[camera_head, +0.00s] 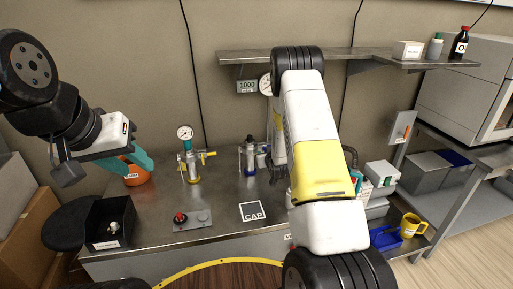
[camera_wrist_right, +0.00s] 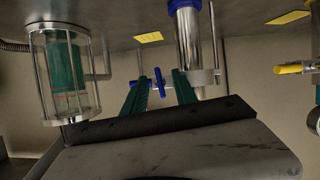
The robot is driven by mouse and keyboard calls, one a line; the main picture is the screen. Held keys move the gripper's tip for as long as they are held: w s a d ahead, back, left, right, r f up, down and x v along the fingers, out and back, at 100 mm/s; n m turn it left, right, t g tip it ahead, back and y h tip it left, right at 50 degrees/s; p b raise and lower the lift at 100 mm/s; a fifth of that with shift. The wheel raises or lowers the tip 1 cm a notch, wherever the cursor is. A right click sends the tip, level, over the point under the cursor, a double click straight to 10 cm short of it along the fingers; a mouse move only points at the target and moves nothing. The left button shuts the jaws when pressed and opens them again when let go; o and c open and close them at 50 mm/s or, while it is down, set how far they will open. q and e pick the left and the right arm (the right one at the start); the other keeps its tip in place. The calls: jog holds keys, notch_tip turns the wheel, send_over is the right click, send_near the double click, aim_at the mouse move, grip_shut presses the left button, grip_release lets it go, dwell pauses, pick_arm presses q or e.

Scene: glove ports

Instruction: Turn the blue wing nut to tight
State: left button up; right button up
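The blue wing nut (camera_wrist_right: 160,82) shows in the right wrist view, between the green fingertips of my right gripper (camera_wrist_right: 162,80) and beside a silver cylinder with blue collars (camera_wrist_right: 190,38). The fingers stand apart, with a gap between the nut and the right-hand finger; I cannot tell whether the left-hand finger touches it. In the head view a blue and silver fixture (camera_head: 250,155) stands on the bench; the nut is too small to make out there. My left gripper (camera_head: 138,162) has spread teal fingers and is over the bench's left side.
The steel bench (camera_head: 225,190) carries a gauge fixture with yellow handles (camera_head: 191,160), a red-button plate (camera_head: 190,219), a CAP mark (camera_head: 253,211), an orange container (camera_head: 136,177) and a black box (camera_head: 110,223). A caged cylinder (camera_wrist_right: 66,75) stands left in the right wrist view.

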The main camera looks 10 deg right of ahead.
jog(key=v, duration=0.7)
jog(key=shift+s, duration=0.4)
jog(key=shift+r, duration=0.3)
jog(key=s+a+r+g, duration=0.1)
jog(key=s+r, duration=0.2)
jog(key=r, duration=0.3)
jog(key=s+a+r+m+g, duration=0.1)
jog(key=s+r, duration=0.1)
jog(key=r, duration=0.3)
jog(key=s+a+r+g, duration=0.1)
jog(key=s+r, duration=0.2)
jog(key=r, duration=0.3)
jog(key=s+a+r+g, duration=0.1)
jog(key=s+r, duration=0.2)
jog(key=s, duration=0.6)
jog(key=s+a+r+g+y, duration=0.1)
jog(key=s+a+r, duration=0.1)
jog(key=s, duration=0.6)
jog(key=s+a+r+g+y, duration=0.1)
jog(key=s+r, duration=0.3)
jog(key=s, duration=0.5)
jog(key=shift+s+a+r+g, duration=0.25)
jog(key=shift+s+a+g, duration=0.1)
jog(key=shift+g, duration=0.25)
